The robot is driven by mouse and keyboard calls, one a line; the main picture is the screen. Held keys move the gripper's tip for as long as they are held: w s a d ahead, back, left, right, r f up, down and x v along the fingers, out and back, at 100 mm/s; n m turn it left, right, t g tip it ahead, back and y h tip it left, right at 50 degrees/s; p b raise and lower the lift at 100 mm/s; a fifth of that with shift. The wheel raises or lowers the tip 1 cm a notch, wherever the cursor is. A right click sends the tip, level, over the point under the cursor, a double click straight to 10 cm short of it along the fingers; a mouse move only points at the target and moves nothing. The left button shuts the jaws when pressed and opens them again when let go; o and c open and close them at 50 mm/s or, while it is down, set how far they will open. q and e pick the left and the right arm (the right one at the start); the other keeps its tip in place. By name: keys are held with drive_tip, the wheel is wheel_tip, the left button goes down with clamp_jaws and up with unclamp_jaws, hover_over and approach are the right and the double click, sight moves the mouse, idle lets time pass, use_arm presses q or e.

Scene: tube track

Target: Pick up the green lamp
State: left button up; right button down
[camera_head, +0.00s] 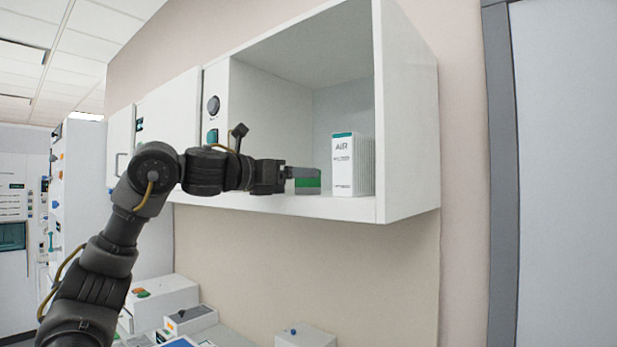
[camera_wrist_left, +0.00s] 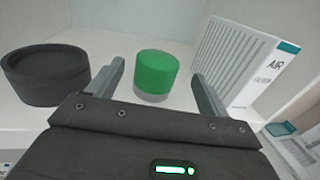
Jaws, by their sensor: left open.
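The green lamp is a short green cylinder on a pale base. In the left wrist view the green lamp (camera_wrist_left: 156,73) stands upright on the cabinet shelf, ahead of and between my finger lines. In the head view part of the green lamp (camera_head: 309,183) shows beside the fingers, partly hidden by them. My left gripper (camera_head: 300,174) reaches into the open cabinet from the left. In the left wrist view my left gripper (camera_wrist_left: 160,85) is open, one finger on each side of the lamp, with visible gaps. My right gripper is not in view.
A white ribbed box marked AIR (camera_head: 345,165) stands right of the lamp, close to one finger. A dark round container (camera_wrist_left: 45,76) stands left of the lamp. The open cabinet (camera_head: 407,120) has side walls and a shelf edge around my arm. Boxes (camera_head: 163,300) stand below.

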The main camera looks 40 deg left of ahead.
use_arm(q)
drive_tip(key=shift+w+d+f, duration=0.1)
drive_tip(key=shift+w, duration=0.75)
drive_tip(key=w+p, duration=0.1)
drive_tip(key=w+r+p, duration=0.1)
drive_tip(key=p, duration=0.1)
drive_tip(key=shift+w+r, duration=0.2)
drive_tip(key=shift+r, duration=0.05)
drive_tip(key=shift+w+d+f+p, duration=0.15)
drive_tip(key=shift+w+p, duration=0.05)
drive_tip(key=shift+w, duration=0.35)
drive_tip(key=shift+w+d+f+p, duration=0.1)
drive_tip(key=shift+w+f+p, duration=0.1)
drive_tip(key=shift+w, duration=0.55)
drive_tip(key=shift+s, duration=0.3)
drive_tip(key=shift+c, duration=1)
drive_tip(key=c, duration=0.9)
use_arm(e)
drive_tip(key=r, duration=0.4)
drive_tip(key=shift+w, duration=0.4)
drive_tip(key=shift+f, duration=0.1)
